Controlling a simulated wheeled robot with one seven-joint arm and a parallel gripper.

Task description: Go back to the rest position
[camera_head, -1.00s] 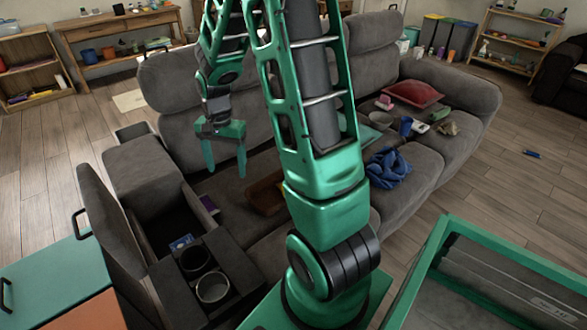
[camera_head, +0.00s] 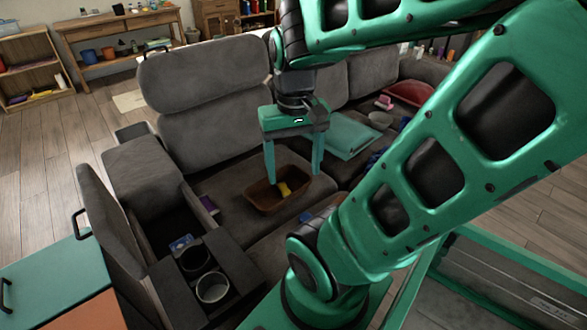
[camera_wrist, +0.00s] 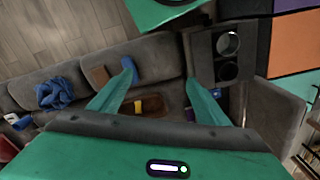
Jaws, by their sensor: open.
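My gripper (camera_head: 293,162) is open and empty, pointing down above the sofa seat. In the head view its fingers overlap the brown tray (camera_head: 262,200) behind them, and a yellow item (camera_head: 285,190) lies in that tray. In the wrist view my gripper (camera_wrist: 164,92) shows its two green fingers spread apart with nothing between them. The brown tray (camera_wrist: 152,104) appears below and between the fingers. My arm is folded in the right half of the head view and hides part of the sofa.
A console with two cup holders (camera_head: 212,287) stands at the left. A green-framed bin (camera_head: 500,275) is at the right. Wooden floor (camera_head: 60,160) is clear at the far left.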

